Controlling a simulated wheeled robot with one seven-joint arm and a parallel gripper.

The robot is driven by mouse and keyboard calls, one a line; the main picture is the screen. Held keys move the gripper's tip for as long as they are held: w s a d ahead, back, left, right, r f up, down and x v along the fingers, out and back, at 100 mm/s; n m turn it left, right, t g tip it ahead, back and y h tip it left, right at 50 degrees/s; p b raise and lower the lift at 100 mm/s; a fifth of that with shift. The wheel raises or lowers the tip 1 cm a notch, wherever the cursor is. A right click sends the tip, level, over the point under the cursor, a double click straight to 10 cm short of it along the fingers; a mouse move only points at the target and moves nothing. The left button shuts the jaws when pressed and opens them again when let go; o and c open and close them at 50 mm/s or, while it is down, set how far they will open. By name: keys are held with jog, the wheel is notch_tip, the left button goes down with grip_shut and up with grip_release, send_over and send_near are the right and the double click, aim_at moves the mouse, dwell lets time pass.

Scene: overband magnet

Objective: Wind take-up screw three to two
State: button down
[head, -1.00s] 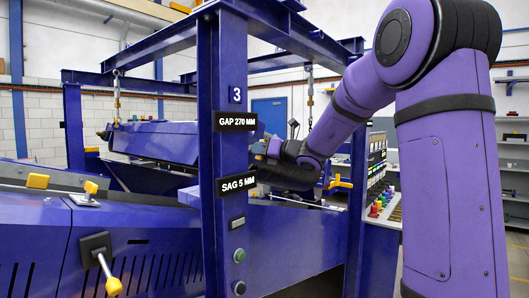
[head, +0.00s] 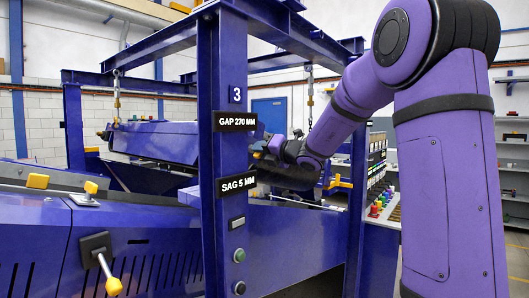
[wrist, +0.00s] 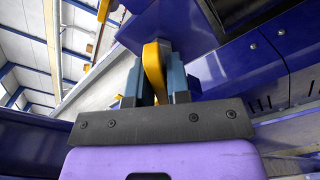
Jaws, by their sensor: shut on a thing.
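My gripper (head: 268,147) reaches in behind the blue post at the magnet's near side. In the wrist view my gripper (wrist: 154,72) has its two grey-blue fingers on either side of a yellow handle (wrist: 153,60), shut on it. The handle's lower end is hidden between the fingers. I take it for the take-up screw's handle, but the screw itself cannot be made out. The blue post (head: 209,215) bears a "3" plate (head: 235,95), a "GAP 270 MM" display (head: 235,121) and a "SAG 5 MM" display (head: 236,186).
The blue magnet body (head: 155,142) hangs on chains under a blue frame. A yellow-tipped lever (head: 104,272) stands at lower left, with yellow knobs above it. Green and black buttons (head: 239,255) sit low on the post. A panel with coloured knobs (head: 377,205) is at right.

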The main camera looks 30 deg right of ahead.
jog(key=m, duration=0.4)
jog(key=shift+m, duration=1.4)
jog(key=c, duration=1.4)
grip_release()
jog(key=shift+m, duration=0.4)
jog(key=o, duration=0.4)
